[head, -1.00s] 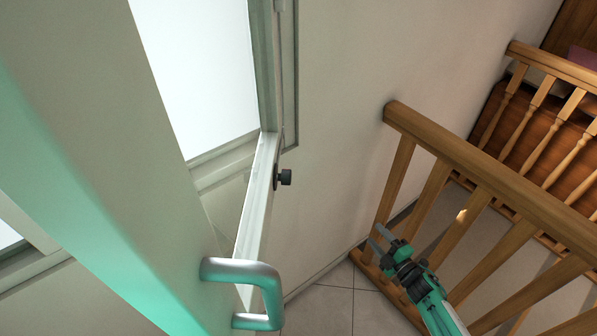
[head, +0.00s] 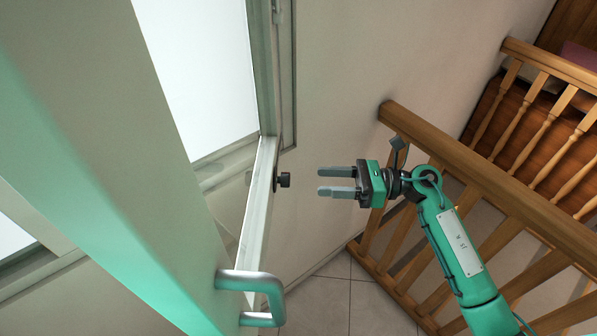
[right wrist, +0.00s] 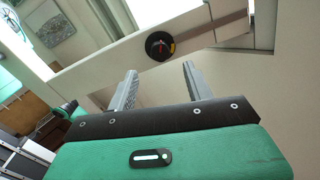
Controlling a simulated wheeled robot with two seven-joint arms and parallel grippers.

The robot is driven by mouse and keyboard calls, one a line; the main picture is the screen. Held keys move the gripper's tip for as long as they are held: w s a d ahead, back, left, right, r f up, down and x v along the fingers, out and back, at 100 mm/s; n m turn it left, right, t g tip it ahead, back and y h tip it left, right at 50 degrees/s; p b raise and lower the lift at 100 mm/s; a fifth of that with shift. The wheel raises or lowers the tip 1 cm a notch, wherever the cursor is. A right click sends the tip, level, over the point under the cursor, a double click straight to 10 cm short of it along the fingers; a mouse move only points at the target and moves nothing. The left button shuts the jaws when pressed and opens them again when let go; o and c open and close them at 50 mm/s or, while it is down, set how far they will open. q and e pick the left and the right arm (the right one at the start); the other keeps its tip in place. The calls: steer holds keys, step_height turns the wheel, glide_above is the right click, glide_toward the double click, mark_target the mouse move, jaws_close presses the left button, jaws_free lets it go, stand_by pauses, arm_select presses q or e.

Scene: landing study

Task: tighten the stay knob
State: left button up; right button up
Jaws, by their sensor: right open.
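The stay knob (head: 284,180) is a small dark knob on the right side of the pale window stay or frame edge in the head view. In the right wrist view the knob (right wrist: 159,45) shows face-on as a black disc with a red mark and a yellow-orange patch at its edge. My right gripper (head: 338,182) is open and empty, to the right of the knob and apart from it, its fingers pointing left toward it. In the right wrist view the knob lies beyond and between the two fingertips (right wrist: 160,72). My left gripper is not in view.
A metal handle (head: 262,284) juts out at the lower middle. A wooden railing (head: 480,175) runs beside and behind my right arm, with stairs beyond it. The pale wall (head: 345,70) is behind the knob. Between knob and fingertips the space is clear.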

mark_target(284, 180)
steer(key=a+p, duration=0.2)
steer(key=a, duration=0.5)
steer(key=shift+w, duration=0.25)
steer(key=c, duration=1)
